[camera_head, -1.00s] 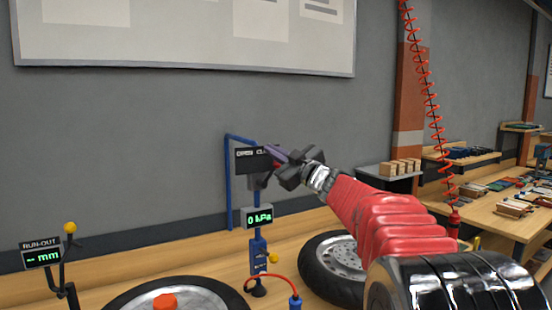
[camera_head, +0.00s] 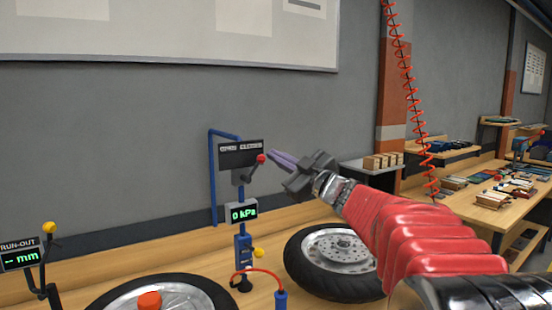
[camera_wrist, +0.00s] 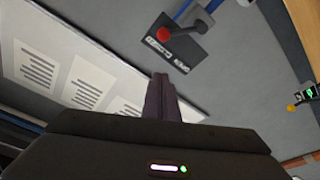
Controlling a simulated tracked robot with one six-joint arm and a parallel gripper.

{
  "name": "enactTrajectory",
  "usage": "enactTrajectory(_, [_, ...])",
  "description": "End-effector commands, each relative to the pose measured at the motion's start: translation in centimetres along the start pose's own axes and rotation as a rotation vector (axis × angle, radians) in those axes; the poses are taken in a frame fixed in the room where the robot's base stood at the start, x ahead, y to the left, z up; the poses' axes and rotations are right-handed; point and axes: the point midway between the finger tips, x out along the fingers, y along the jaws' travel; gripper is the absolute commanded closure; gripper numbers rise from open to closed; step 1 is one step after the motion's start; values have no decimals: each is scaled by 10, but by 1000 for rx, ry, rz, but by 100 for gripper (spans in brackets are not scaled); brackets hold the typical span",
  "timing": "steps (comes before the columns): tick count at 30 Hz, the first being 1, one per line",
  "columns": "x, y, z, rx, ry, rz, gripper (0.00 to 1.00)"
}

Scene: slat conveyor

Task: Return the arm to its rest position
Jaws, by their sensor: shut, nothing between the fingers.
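My gripper (camera_head: 284,160) is raised in front of the grey wall, just right of a black valve box with a red-knobbed lever (camera_head: 261,158). Its purple fingers are together with nothing between them, and a gap shows between them and the knob. In the wrist view the shut fingers (camera_wrist: 161,98) point up at the wall, and the valve box (camera_wrist: 182,42) with its red knob (camera_wrist: 164,34) is above them. My red-sleeved arm reaches in from the lower right.
A gauge reading 0 kPa (camera_head: 242,211) is on the blue stand. One wheel (camera_head: 335,262) lies right of it, another with a red cap (camera_head: 149,301) at the front. A run-out display (camera_head: 20,255) is at left. Benches (camera_head: 500,215) with parts are at right. A red coiled hose (camera_head: 411,100) hangs behind.

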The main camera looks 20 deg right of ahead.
Motion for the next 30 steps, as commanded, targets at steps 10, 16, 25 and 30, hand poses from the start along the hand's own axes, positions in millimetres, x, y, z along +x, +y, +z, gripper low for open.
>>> enactTrajectory(10, [0,3,5,-21,-18,11,100])
enactTrajectory(16, [-6,25,40,-35,-147,111,100])
enactTrajectory(25, [-58,44,128,44,-484,312,100])
enactTrajectory(30, [-100,28,159,112,-671,380,100])
